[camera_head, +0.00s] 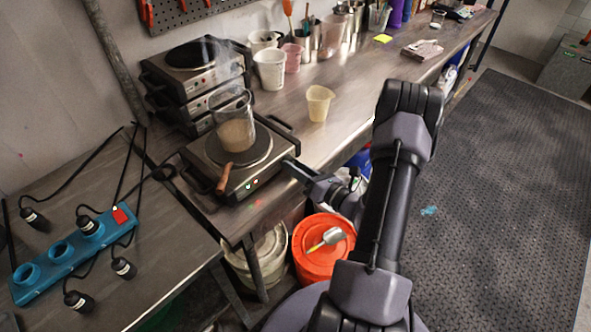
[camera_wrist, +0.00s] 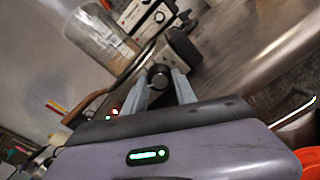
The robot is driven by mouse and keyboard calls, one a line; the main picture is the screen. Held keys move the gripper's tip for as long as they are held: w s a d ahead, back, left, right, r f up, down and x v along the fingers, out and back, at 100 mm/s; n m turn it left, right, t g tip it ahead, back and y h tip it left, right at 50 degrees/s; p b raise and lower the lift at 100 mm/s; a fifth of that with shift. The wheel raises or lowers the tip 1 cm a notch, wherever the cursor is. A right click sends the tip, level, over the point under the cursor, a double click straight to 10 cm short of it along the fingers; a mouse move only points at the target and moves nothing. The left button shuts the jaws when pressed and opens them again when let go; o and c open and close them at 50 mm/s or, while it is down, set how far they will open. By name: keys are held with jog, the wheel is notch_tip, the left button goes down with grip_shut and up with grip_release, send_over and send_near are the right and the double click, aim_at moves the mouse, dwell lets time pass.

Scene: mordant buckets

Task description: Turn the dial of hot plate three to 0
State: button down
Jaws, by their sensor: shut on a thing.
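The front hot plate (camera_head: 203,165) stands on the bench, with a glass beaker (camera_head: 236,130) of tan liquid on its round top. The beaker also shows in the wrist view (camera_wrist: 98,38). My gripper (camera_head: 291,166) reaches the hot plate's right front corner. In the wrist view my gripper (camera_wrist: 160,84) has its two fingers on either side of a dark round dial (camera_wrist: 158,72), shut on it. The dial is hidden in the head view, and its scale and pointer cannot be read. No number is legible on the hot plate.
A wooden-handled tool (camera_head: 224,178) sticks out over the hot plate's front. More hot plates (camera_head: 185,75) are stacked behind. A blue power strip (camera_head: 75,255) lies at left. A beige cup (camera_head: 318,103) stands right of the plate. An orange bucket (camera_head: 315,262) is below the bench edge.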

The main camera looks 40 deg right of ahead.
jog(key=shift+n+b, duration=0.9)
jog(key=shift+n, duration=1)
jog(key=c, duration=1)
grip_release()
jog(key=s+d+p, duration=0.1)
jog(key=s+p, duration=0.2)
jog(key=s, duration=1.4)
jog(key=shift+s+d, duration=0.15)
jog(key=shift+s, duration=0.1)
jog(key=shift+w+n, duration=0.1)
jog(key=shift+n, duration=0.2)
